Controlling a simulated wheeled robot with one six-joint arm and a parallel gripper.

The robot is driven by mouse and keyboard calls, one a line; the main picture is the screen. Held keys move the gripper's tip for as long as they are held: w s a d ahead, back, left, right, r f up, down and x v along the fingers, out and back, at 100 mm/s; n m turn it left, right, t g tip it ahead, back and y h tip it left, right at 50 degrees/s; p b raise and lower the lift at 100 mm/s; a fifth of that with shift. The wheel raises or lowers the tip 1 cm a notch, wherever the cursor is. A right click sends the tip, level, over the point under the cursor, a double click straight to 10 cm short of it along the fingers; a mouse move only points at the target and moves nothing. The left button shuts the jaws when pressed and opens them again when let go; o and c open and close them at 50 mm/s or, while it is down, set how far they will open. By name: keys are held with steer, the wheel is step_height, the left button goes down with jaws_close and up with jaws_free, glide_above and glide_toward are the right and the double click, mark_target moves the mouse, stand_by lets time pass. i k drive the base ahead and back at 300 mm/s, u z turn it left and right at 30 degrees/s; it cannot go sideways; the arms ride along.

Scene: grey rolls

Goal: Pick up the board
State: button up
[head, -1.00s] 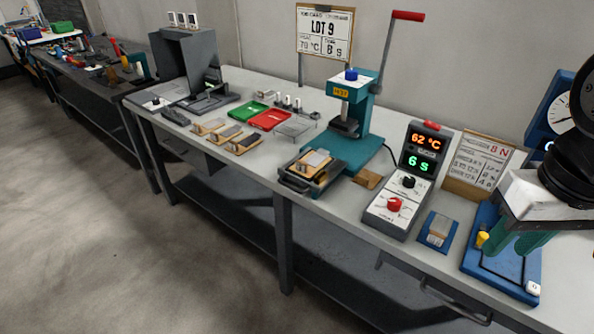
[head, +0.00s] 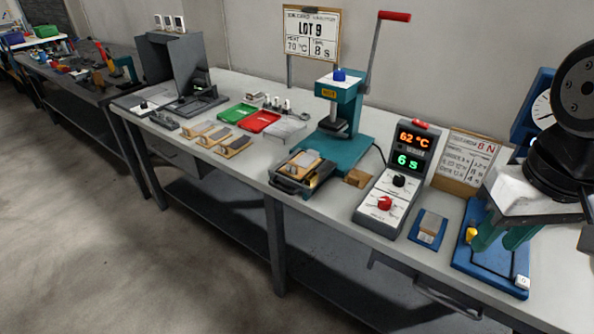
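Several small wooden boards with grey pads lie on the bench: a left one (head: 195,131), a middle one (head: 214,137) and a right one (head: 236,146). Another wooden board (head: 301,163) rests on a dark tray (head: 287,184) in front of the teal press. I cannot tell which of them the task means.
A teal lever press (head: 343,150) stands behind the tray. A control box (head: 395,195) reads 62 °C and 6 s. A blue block holder (head: 428,229) and the blue stand (head: 490,269) are further right. Green (head: 238,111) and red (head: 259,122) trays lie behind the boards.

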mark_target(301, 161)
steer(key=u, duration=0.05)
steer(key=k, duration=0.6)
steer(key=u, duration=0.6)
steer(key=i, duration=0.65)
steer(key=u, duration=0.65)
steer(key=i, duration=0.95)
steer(key=z, duration=0.25)
